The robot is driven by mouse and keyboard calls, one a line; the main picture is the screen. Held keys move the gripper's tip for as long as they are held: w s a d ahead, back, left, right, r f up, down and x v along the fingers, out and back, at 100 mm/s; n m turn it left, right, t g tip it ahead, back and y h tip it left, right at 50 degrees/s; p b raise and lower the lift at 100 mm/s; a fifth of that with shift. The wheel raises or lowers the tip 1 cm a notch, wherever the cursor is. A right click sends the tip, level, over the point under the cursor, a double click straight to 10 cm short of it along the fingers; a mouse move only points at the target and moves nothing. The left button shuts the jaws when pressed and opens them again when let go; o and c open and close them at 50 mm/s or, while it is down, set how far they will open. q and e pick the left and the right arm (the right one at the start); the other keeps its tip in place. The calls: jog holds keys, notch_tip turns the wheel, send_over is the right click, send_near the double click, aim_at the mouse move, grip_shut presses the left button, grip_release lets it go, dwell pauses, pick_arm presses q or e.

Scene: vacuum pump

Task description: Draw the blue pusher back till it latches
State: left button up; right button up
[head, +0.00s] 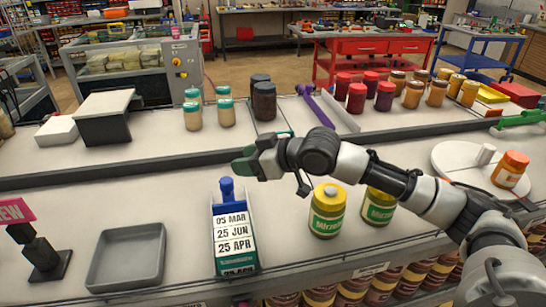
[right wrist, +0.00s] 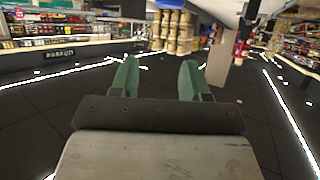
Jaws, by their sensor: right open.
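My left gripper is not in view.
Two yellow-lidded jars (head: 327,212) stand right of the tray, under my right arm. An empty grey tray (head: 127,257) and a pink sign (head: 15,211) are on the left. A white turntable (head: 455,160) holds an orange-lidded jar (head: 510,170). A dark ledge crosses behind.

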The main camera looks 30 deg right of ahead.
jog(key=r+b+v, duration=0.1)
jog(key=v, duration=0.6)
jog(key=shift+w, duration=0.2)
